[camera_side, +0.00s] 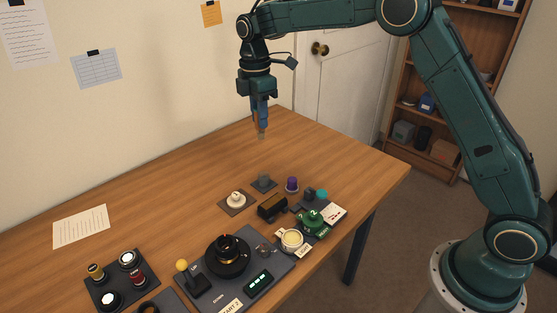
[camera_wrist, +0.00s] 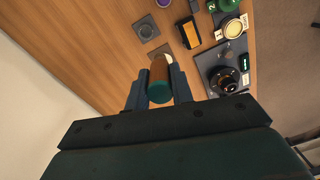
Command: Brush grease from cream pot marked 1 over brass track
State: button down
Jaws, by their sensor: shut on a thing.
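My gripper (camera_side: 261,122) is shut on a brush and hangs high above the back of the table, pointing down. In the wrist view the brush (camera_wrist: 159,82) shows a wooden shaft and a teal end between the fingers; its bristles are hard to make out. The cream pot (camera_side: 291,240) stands open at the table's front, with pale grease inside; it also shows in the wrist view (camera_wrist: 234,28). The black round lens body (camera_side: 228,257) sits on a grey base left of the pot. A thin brass-coloured band, the track (camera_side: 226,241), shows faintly at its middle.
A green pot (camera_side: 312,220) stands beside the cream pot. A yellow-topped lever (camera_side: 183,266) and a green-digit display (camera_side: 259,282) flank the lens. A dark block (camera_side: 272,207), a white knob (camera_side: 237,197) and a purple-topped item (camera_side: 291,184) stand behind. The back of the table is clear.

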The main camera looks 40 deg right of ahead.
jog(key=s+a+f+g+h, duration=0.1)
jog(key=s+a+f, duration=0.3)
jog(key=s, duration=0.4)
jog(key=s+a+f+g, duration=0.1)
jog(key=s+a+f, duration=0.3)
jog(key=s, duration=0.5)
jog(key=shift+a+f+g+h, duration=0.3)
jog(key=shift+a+g+h, duration=0.1)
jog(key=shift+a, duration=0.15)
jog(key=shift+s+f, duration=0.1)
jog(key=shift+f, duration=0.05)
jog(key=shift+f, duration=2.8)
jog(key=shift+f, duration=0.7)
notch_tip(320, 180, up, 7)
dwell(0.4)
dwell(0.6)
